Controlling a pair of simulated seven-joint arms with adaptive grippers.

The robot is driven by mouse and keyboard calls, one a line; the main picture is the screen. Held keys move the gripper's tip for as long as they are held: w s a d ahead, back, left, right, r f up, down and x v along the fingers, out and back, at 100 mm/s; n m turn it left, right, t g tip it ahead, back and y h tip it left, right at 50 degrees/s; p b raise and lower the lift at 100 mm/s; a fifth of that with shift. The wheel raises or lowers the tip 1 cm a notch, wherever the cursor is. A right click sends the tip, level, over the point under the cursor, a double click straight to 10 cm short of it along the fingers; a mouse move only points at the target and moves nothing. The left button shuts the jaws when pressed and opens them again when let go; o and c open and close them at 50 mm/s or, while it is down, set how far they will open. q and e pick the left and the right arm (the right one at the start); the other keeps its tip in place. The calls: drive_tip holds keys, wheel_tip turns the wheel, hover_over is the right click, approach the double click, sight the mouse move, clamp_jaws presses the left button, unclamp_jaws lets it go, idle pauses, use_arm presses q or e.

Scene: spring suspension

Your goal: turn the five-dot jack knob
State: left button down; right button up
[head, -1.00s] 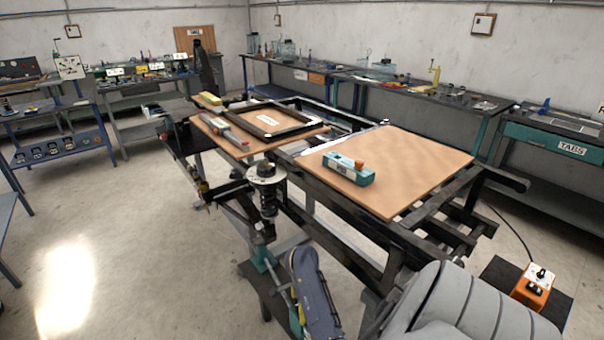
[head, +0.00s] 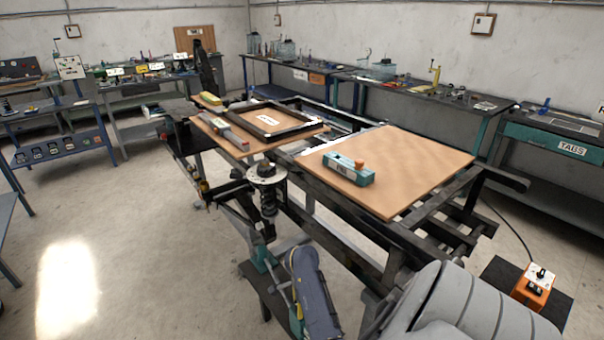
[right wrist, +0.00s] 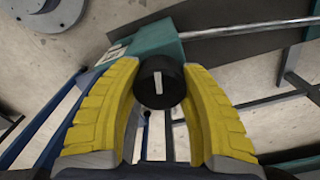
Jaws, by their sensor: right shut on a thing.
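The black round knob (right wrist: 160,80) with a white line mark is between the two yellow fingers of my right gripper (right wrist: 158,68) in the right wrist view. The fingers are shut on it, one on each side, and its white mark stands nearly upright. The knob sits at the end of a teal jack body (right wrist: 150,47) with a small pale label whose dots I cannot make out. In the head view the teal jack (head: 263,258) is low beside the frame, below the spring strut (head: 267,185); the knob is hidden there. My left gripper is not in view.
An orange control box (head: 534,287) stands at lower right. Workbenches line the walls. The floor at left is clear.

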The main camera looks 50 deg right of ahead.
drive_tip(key=m, duration=0.8)
drive_tip(key=shift+m, duration=0.4)
drive_tip(key=m, duration=0.3)
drive_tip(key=shift+m, duration=0.3)
drive_tip(key=m, duration=0.4)
drive_tip(key=shift+m, duration=0.3)
drive_tip(key=m, duration=0.4)
drive_tip(key=shift+m, duration=0.3)
drive_tip(key=m, duration=0.3)
drive_tip(key=shift+m, duration=0.3)
drive_tip(key=m, duration=0.4)
drive_tip(key=shift+s+d+m, duration=0.1)
drive_tip(key=shift+m, duration=2.2)
